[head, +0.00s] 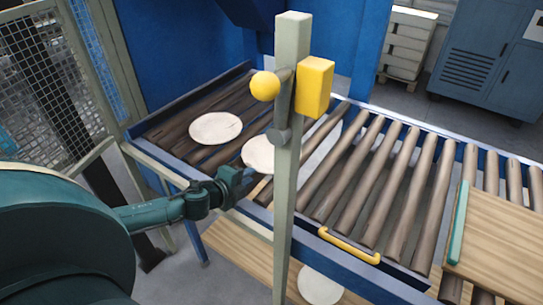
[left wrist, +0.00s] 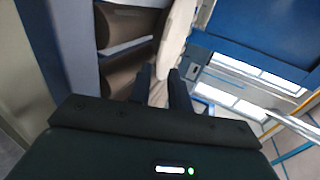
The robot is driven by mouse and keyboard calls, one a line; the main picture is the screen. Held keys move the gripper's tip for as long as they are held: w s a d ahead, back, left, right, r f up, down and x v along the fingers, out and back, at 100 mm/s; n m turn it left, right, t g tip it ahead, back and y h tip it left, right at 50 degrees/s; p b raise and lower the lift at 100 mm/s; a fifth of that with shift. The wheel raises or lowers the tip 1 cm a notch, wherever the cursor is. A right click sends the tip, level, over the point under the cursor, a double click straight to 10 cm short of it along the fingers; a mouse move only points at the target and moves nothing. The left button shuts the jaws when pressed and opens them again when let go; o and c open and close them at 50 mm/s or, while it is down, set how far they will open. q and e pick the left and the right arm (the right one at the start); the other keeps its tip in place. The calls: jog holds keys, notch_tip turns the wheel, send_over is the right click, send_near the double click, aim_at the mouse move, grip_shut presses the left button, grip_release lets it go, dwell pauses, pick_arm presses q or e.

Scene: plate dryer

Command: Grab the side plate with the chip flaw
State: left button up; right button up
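Three pale round plates show in the head view. One plate (head: 215,127) lies flat on the dark rollers at the left. A second plate (head: 258,152) lies right of it, partly hidden by the post. A third plate (head: 320,286) is low down, below the conveyor. I cannot make out a chip on any of them. My left gripper (head: 245,181) is at the conveyor's front edge, just in front of the second plate. In the left wrist view its fingers (left wrist: 160,88) are apart, with a plate's edge (left wrist: 175,40) at or just beyond the tips; contact is unclear. My right gripper is not in view.
An upright post (head: 287,200) with a yellow ball (head: 265,86) and yellow box (head: 315,87) stands close right of my left gripper. The roller conveyor (head: 385,190) continues right to a wooden board (head: 500,240). A yellow handle (head: 348,246) sits on its front rail. A mesh fence (head: 45,65) is at left.

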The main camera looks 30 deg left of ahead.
aim_at(259, 172)
pick_arm(q)
jog(key=shift+x, duration=2.7)
jog(key=shift+s+f, duration=0.1)
grip_shut()
